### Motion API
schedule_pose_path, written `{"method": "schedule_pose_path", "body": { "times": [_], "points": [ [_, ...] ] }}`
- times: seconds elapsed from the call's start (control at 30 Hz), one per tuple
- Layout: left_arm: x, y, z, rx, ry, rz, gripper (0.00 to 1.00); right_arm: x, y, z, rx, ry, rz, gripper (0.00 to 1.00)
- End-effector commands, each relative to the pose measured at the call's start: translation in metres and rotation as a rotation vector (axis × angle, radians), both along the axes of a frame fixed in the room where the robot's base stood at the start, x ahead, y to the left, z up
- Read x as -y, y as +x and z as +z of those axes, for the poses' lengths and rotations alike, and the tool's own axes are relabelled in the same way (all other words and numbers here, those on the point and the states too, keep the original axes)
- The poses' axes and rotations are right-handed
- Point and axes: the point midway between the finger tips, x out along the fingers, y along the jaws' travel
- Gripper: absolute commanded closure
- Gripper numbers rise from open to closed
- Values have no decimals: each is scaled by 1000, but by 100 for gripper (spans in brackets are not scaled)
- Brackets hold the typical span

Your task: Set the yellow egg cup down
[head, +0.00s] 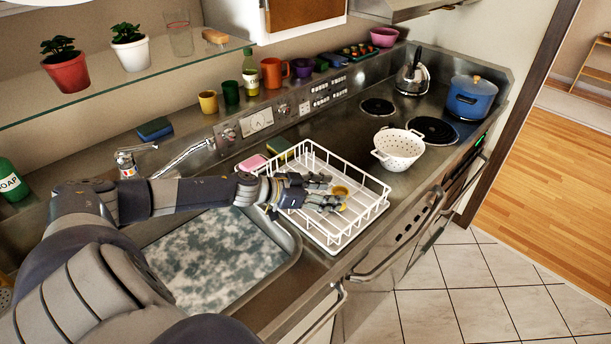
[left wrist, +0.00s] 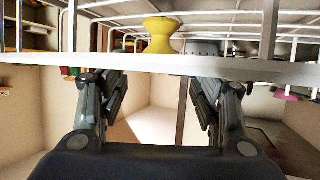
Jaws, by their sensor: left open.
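The yellow egg cup (head: 341,192) is in the white wire dish rack (head: 350,164), near its middle. My left gripper (head: 328,194) is over the rack, with its fingers open and its tips close to the egg cup. A white bar of the rack (left wrist: 240,68) crosses that view. Whether the cup's base touches the rack floor is hard to tell. My right gripper is not in view.
A white colander (head: 398,148) stands right of the rack, near the coil hob. A sink (head: 205,265) lies under my left arm. A yellow cup (head: 208,101) and other cups line the back ledge. A glass shelf (head: 110,85) hangs at the upper left.

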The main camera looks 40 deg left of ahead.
Motion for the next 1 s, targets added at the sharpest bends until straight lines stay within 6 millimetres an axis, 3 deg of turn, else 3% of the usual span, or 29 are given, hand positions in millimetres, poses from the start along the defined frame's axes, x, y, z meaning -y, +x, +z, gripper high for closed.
{"method": "schedule_pose_path", "body": {
  "times": [0.2,0.6,1.0],
  "points": [
    [-9,-21,7,-5,2,-3,41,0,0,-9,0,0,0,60],
    [-21,-45,19,-4,2,-3,41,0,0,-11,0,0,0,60],
    [-31,-64,29,-4,-1,-1,41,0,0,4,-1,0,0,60]
  ]
}}
